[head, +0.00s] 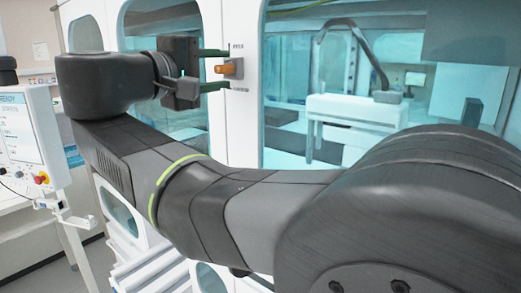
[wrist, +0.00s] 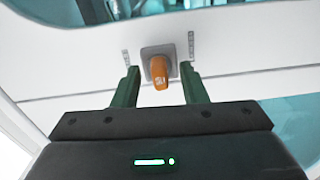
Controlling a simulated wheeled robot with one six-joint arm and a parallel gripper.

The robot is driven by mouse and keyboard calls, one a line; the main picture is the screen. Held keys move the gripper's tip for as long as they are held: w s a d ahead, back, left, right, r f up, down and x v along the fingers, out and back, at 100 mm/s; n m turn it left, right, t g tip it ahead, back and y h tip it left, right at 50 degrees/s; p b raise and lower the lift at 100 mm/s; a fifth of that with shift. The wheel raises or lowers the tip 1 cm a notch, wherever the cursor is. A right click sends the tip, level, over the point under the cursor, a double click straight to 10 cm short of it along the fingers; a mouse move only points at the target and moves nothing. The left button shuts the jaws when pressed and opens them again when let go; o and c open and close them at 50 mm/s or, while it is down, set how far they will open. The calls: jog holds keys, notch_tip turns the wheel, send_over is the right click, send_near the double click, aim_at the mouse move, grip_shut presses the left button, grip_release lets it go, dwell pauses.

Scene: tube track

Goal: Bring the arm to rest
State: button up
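My gripper (head: 214,70) is open in front of the white cabinet frame, with its two green fingers apart. An orange knob (head: 226,69) on a grey square plate (head: 238,68) is mounted on that frame. In the wrist view the orange knob (wrist: 160,73) lies between the two fingers (wrist: 158,90), with a visible gap on both sides. The fingers do not appear to touch it. My arm reaches across the head view from the lower right to the upper left.
The white cabinet frame (head: 242,120) has large glass windows (head: 290,90). Behind the glass stands a white bench (head: 355,110) with a dark curved arm.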

jog(key=b+v, duration=0.4)
jog(key=v, duration=1)
jog(key=p+x, duration=0.4)
jog(key=x, duration=1)
jog(key=shift+r, duration=0.1)
jog(key=m, duration=0.4)
jog(key=shift+f+m+b, duration=0.35)
jog(key=shift+m+b, duration=0.35)
jog(key=m, duration=0.1)
jog(key=m+b, duration=0.2)
jog(key=m, duration=0.1)
jog(key=shift+r, duration=0.25)
